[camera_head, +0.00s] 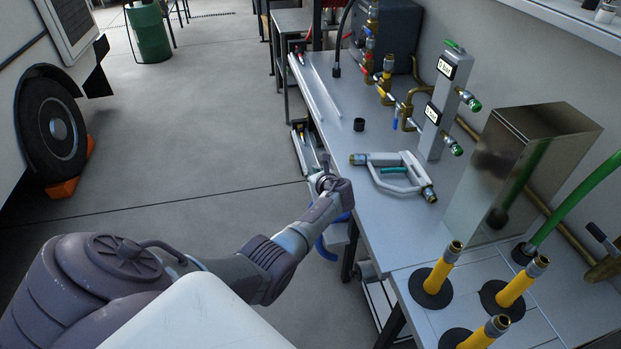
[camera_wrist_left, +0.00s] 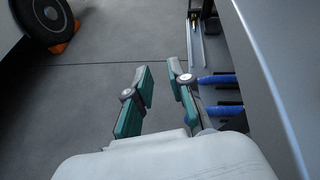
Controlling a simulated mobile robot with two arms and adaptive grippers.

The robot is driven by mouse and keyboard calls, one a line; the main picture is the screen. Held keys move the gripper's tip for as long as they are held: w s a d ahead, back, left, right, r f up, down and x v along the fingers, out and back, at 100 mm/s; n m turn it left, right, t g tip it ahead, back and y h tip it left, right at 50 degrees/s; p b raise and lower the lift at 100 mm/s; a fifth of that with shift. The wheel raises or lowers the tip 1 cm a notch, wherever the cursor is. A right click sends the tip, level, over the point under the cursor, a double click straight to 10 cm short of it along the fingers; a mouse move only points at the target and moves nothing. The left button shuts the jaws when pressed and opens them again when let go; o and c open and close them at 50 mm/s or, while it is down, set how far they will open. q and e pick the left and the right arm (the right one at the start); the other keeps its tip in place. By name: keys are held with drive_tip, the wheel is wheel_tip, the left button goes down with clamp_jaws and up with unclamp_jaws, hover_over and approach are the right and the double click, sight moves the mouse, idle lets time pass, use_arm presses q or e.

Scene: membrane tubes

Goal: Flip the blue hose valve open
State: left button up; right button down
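A small blue valve lever (camera_head: 395,123) hangs by the brass pipework at the back of the workbench. I cannot tell its open or closed position at this size. Blue hose-like parts (camera_head: 327,246) show beside and below the bench's left edge, partly hidden by my arm; similar blue parts (camera_wrist_left: 220,79) show in the left wrist view. My left gripper (camera_head: 325,180) is at the bench's left edge, well short of the blue lever. The left wrist view shows its fingers (camera_wrist_left: 160,73) apart with nothing between them, over the floor. My right gripper is not in view.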

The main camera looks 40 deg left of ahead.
use_arm(q)
drive_tip(key=shift+s+d+f, duration=0.15)
drive_tip(key=shift+s+f, duration=0.15)
drive_tip(key=shift+f, duration=0.4)
drive_tip(key=shift+c, duration=0.4)
